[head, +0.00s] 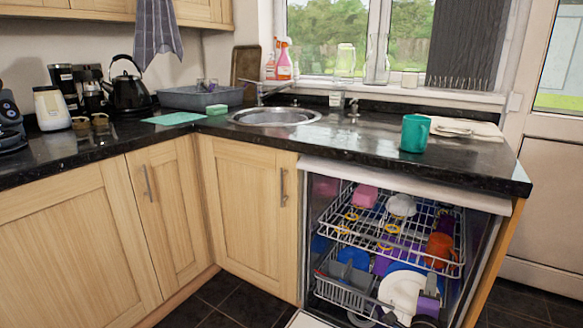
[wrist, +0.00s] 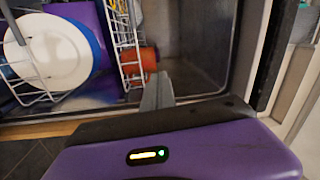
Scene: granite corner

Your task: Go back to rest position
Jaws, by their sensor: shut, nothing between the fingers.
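My gripper (wrist: 157,90) shows in the wrist view with its grey fingers closed together and nothing between them. It is at the front of the open dishwasher, with the fingertips pointing toward the metal inside. A white plate (wrist: 55,50) stands in the rack to the left of the fingers, and an orange cup (wrist: 140,62) is just beyond them. I cannot tell whether the fingers touch anything. In the head view a small purple and grey shape low in front of the dishwasher (head: 308,240) looks like part of my arm.
The dishwasher's upper rack (head: 350,238) holds a pink item, a white item and an orange mug. A teal mug (head: 415,133) stands on the black counter (head: 340,145) above. A sink (head: 275,116), kettle (head: 127,90) and grey basin (head: 190,98) are further left. Dark floor lies in front of the cabinets.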

